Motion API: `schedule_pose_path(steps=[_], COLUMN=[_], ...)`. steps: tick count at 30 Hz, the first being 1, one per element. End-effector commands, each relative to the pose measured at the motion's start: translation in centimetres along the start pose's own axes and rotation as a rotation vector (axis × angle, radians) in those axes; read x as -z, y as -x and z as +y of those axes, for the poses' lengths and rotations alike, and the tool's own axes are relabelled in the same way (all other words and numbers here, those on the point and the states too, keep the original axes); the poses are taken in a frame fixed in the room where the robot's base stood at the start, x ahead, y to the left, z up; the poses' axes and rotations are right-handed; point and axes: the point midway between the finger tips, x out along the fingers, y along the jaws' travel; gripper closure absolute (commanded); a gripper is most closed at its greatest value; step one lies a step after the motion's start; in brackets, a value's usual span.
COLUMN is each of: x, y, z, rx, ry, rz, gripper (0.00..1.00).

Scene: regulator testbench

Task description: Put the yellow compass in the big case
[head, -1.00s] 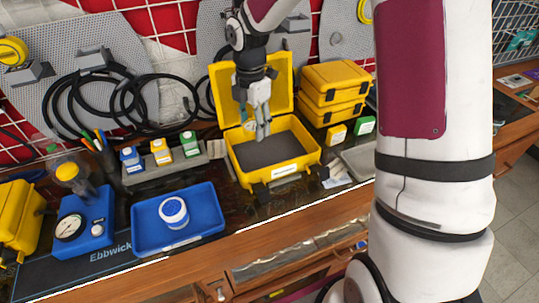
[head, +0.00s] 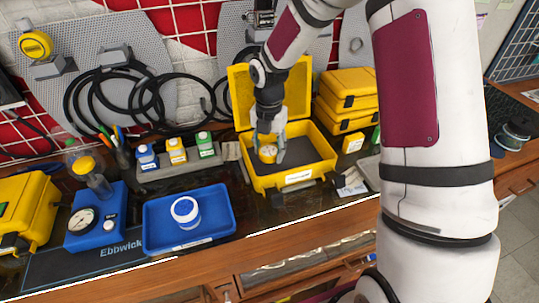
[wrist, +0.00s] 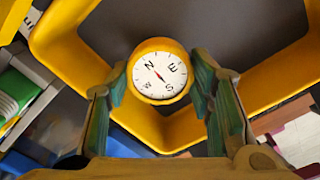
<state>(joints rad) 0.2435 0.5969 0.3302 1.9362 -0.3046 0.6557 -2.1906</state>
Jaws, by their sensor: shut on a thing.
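The yellow compass (wrist: 159,73) has a white dial with N, E, S and W. In the wrist view it sits between my gripper's (wrist: 160,85) two fingers, which close on its sides. In the head view the compass (head: 268,153) shows at the fingertips of my gripper (head: 270,150), inside the opening of the big yellow case (head: 262,185). The case stands open with its lid upright behind and a dark grey floor. I cannot tell whether the compass touches the floor.
A blue tray (head: 155,240) with a white-and-blue jar (head: 186,212) lies left of the case. Small bottles stand in a grey rack (head: 183,170) behind it. Stacked yellow cases (head: 348,95) stand to the right. A small yellow box (head: 353,143) is close to the case's right side.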

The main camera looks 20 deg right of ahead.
Motion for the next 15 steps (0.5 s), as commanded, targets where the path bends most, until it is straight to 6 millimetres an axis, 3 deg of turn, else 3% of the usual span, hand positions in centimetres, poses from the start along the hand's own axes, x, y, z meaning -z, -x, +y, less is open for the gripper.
schedule_pose_path(steps=[5, 15], x=[0.1, 0.0], y=[-2.4, -2.8], z=[0.0, 0.0], rx=[0.002, 0.000], ry=[0.001, 0.000], rz=[0.002, 0.000], gripper=[0.80, 0.80])
